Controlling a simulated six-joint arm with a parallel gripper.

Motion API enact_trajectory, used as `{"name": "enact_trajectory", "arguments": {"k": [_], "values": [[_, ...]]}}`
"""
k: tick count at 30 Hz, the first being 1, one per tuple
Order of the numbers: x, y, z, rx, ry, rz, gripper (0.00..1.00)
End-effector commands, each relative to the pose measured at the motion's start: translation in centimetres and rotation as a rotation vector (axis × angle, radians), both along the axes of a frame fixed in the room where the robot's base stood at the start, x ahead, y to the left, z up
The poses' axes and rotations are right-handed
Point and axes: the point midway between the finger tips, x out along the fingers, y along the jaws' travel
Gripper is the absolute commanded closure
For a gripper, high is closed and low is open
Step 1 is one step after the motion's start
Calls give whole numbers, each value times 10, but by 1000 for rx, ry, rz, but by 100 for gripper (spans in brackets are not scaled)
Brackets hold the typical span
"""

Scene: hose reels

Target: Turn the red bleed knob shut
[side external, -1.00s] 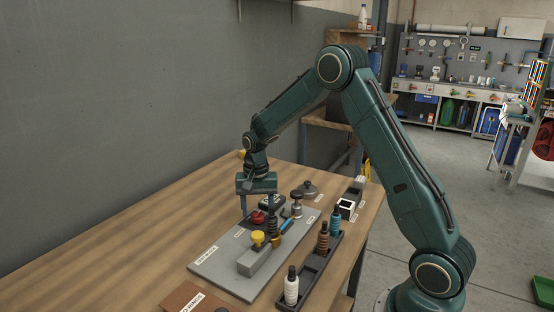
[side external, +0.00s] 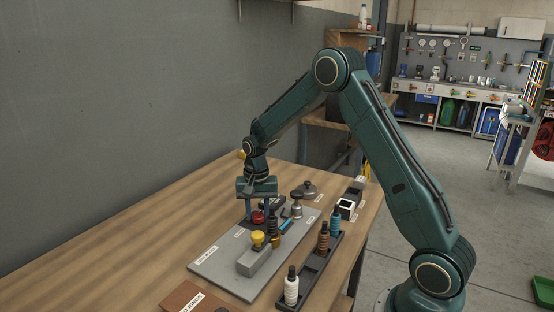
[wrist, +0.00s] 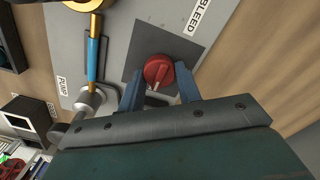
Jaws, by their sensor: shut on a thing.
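The red bleed knob (wrist: 158,70) is a round knob with a pale mark on its face, on a dark square of the grey panel beside the BLEED label (wrist: 198,17). In the side view the red knob (side external: 257,217) shows small under my gripper. My gripper (wrist: 160,76) points down at it, with one blue-grey finger on each side of the knob. It is shut on the knob. In the side view my gripper (side external: 257,211) stands over the panel; the fingers' exact contact is partly hidden.
The grey panel (side external: 212,268) lies on the wooden table (side external: 120,275). On it, near my gripper, are a yellow-capped block (side external: 258,258) and a blue rod (wrist: 93,58). A dark tray with bottles (side external: 310,272) stands to the right. The table's left side is clear.

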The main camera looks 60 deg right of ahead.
Motion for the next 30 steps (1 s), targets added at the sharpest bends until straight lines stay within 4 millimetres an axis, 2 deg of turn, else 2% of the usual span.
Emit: {"name": "enact_trajectory", "arguments": {"k": [11,30], "values": [[1,0,0,-1,-1,151,89],[2,1,1,-2,-2,725,89]]}}
